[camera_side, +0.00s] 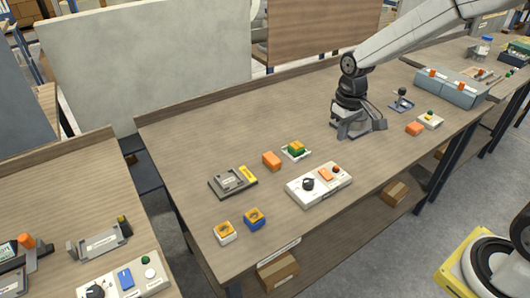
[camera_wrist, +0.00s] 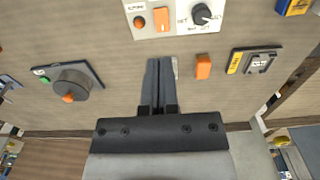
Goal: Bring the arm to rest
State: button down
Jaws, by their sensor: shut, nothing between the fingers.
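My gripper (camera_side: 360,128) hangs over the wooden table (camera_side: 215,130) in the side view, right of the middle of the picture. Its height above the surface is hard to judge. In the wrist view, the two dark fingers of my gripper (camera_wrist: 158,65) lie together with nothing between them. An orange block (camera_wrist: 203,66) lies just right of the fingers in that view, and apart from them in the side view (camera_side: 271,161). A thin pale edge shows beside the fingers; they hide the rest of it.
A white control box (camera_side: 305,194) has a black knob and an orange switch. A dark fixture (camera_side: 233,182), a green-topped block (camera_side: 296,150), a blue-and-yellow block (camera_side: 254,219) and a white-and-yellow block (camera_side: 225,232) lie left. Bare tabletop lies behind the parts.

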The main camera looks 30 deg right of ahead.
jog(key=s+a+f+t, duration=0.2)
jog(key=s, duration=1.1)
jog(key=shift+s+a+t, duration=0.25)
jog(key=shift+t, duration=0.05)
dwell(0.7)
